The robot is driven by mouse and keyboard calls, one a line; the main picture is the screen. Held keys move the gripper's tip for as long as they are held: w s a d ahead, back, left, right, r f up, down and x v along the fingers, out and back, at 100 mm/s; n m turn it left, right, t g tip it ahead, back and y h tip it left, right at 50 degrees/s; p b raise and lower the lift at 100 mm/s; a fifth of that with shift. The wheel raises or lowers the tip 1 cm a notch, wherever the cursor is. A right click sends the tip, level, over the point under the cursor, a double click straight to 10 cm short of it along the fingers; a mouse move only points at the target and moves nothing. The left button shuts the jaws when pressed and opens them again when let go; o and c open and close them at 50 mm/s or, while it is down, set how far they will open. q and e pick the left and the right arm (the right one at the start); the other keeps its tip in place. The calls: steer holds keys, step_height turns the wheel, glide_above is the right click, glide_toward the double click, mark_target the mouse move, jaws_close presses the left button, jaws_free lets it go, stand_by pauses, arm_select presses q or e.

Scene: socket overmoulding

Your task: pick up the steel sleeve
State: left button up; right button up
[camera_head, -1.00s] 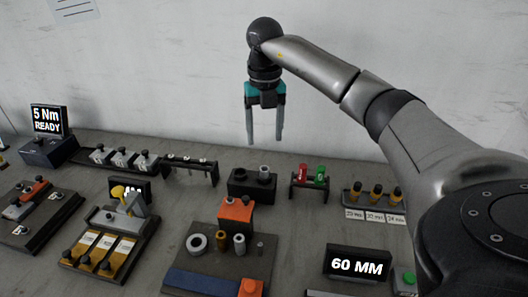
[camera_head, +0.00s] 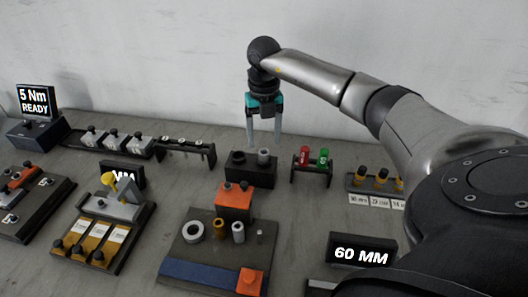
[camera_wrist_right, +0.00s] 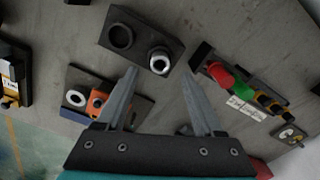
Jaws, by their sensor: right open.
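A grey metallic sleeve (camera_head: 263,157), which looks like the steel sleeve, stands upright at the right end of a dark block (camera_head: 250,174) in the head view. In the right wrist view the sleeve (camera_wrist_right: 160,62) shows as a bright ring in the block (camera_wrist_right: 142,36), between my fingertips in the picture. My right gripper (camera_head: 264,141) is open and empty, pointing down above the block, with no visible contact. Its fingers (camera_wrist_right: 160,72) also show in the wrist view. My left gripper is not in view.
A rack with red and green parts (camera_head: 314,160) stands close on the right. A board with an orange block (camera_head: 235,203), a pale ring (camera_head: 193,231) and small sleeves lies in front. Bare table separates them.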

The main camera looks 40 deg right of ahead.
mark_target(264, 150)
step_height(264, 150, down, 5)
steer(key=shift+f+b, duration=0.1)
steer(key=shift+b, duration=0.2)
steer(key=shift+c, duration=0.3)
jaws_close()
